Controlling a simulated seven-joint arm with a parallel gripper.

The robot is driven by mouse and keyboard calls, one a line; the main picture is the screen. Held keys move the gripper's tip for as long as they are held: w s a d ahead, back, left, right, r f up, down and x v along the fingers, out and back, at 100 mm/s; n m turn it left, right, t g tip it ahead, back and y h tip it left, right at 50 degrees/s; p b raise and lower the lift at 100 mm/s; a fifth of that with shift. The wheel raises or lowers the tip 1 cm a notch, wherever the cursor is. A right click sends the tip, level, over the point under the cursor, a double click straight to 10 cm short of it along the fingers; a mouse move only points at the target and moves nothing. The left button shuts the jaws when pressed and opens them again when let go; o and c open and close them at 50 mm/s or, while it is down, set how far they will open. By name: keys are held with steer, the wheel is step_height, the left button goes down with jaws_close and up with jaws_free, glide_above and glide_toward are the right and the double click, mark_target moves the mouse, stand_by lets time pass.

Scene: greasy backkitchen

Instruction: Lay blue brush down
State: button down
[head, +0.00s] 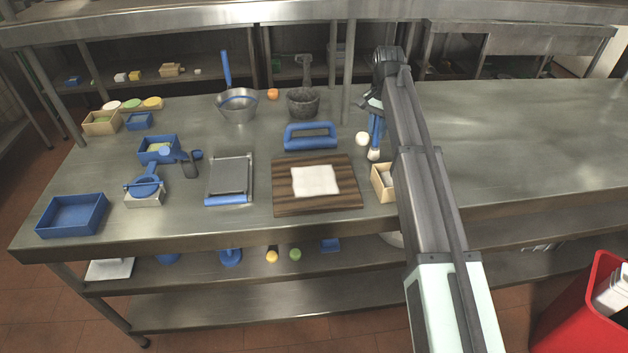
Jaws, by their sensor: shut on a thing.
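The blue brush (376,132) hangs upright below my gripper (374,105), with its pale bristle end (374,155) pointing down. My gripper is shut on the upper part of the brush. The bristle end is close to the steel table; I cannot tell whether it touches it. My arm crosses the right of the middle and hides part of the table behind the brush. A wooden board (285,200) with a white cloth (315,180) lies in front and to the left of the brush.
A white ball-like thing (362,138) sits just left of the brush. A small wooden box (382,188) stands in front of it. A blue-handled tool (311,137) and a stone mortar (303,103) are to the left. The table's right part (530,140) is clear.

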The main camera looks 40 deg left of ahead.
steer(key=shift+f, duration=0.9)
steer(key=c, duration=0.9)
jaws_free()
step_height(320, 180, up, 14)
steer(key=shift+f, duration=0.15)
